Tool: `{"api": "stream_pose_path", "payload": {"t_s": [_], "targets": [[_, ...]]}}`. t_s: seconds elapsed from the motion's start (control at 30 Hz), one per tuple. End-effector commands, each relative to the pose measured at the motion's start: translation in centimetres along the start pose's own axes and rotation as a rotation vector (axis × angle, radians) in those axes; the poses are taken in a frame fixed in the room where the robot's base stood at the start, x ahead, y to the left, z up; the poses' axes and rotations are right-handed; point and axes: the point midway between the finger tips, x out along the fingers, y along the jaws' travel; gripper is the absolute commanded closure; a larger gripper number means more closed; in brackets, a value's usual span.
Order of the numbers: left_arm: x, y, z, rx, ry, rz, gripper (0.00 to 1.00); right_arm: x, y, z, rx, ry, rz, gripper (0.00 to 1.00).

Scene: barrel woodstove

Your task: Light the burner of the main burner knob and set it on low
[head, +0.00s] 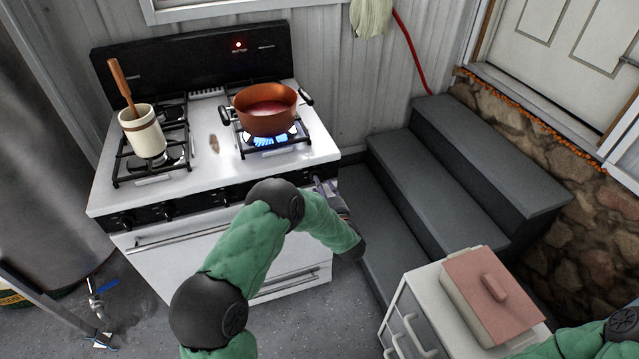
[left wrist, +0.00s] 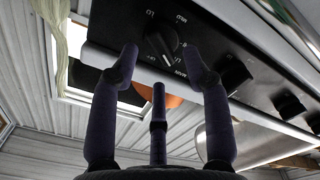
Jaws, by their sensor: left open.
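The stove (head: 215,140) is white with a black front strip of knobs. A blue flame (head: 268,140) burns under the copper-coloured pot (head: 266,108) on the right burner. My left gripper (head: 330,190) is at the right end of the knob strip, partly hidden by my arm. In the left wrist view, where the stove appears upside down, the open fingers point at a black knob (left wrist: 161,46) with setting marks around it. I cannot tell whether they touch it. More knobs (left wrist: 236,76) line the strip beside it. My right arm shows at the bottom right, but its gripper does not.
A cream crock (head: 143,132) with a wooden tool stands on the left burners. Dark steps (head: 440,165) rise right of the stove. A white drawer cabinet (head: 408,318) with a pink-lidded box (head: 490,292) stands at the lower right.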

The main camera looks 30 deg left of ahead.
Motion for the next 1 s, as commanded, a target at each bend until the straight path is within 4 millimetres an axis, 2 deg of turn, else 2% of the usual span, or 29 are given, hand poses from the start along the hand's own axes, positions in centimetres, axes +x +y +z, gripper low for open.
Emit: {"api": "stream_pose_path", "payload": {"t_s": [0.2, 0.43, 0.63, 1.0], "targets": [[-4.6, 0.1, 0.1, 0.000, -0.005, 0.002, 0.52, 0.0, 0.0, 0.0, 0.000, 0.000, 0.000, 0.60], [-8.0, 0.1, 0.1, -0.001, -0.002, 0.002, 0.52, 0.0, 0.0, 0.0, 0.000, 0.000, 0.000, 0.60], [-9.2, 0.0, 0.0, 0.000, 0.000, 0.001, 0.52, 0.0, 0.0, 0.0, 0.000, 0.000, 0.000, 0.60], [-9.3, 0.0, 0.0, 0.000, 0.000, 0.000, 0.52, 0.0, 0.0, 0.0, 0.000, 0.000, 0.000, 0.60]]}}
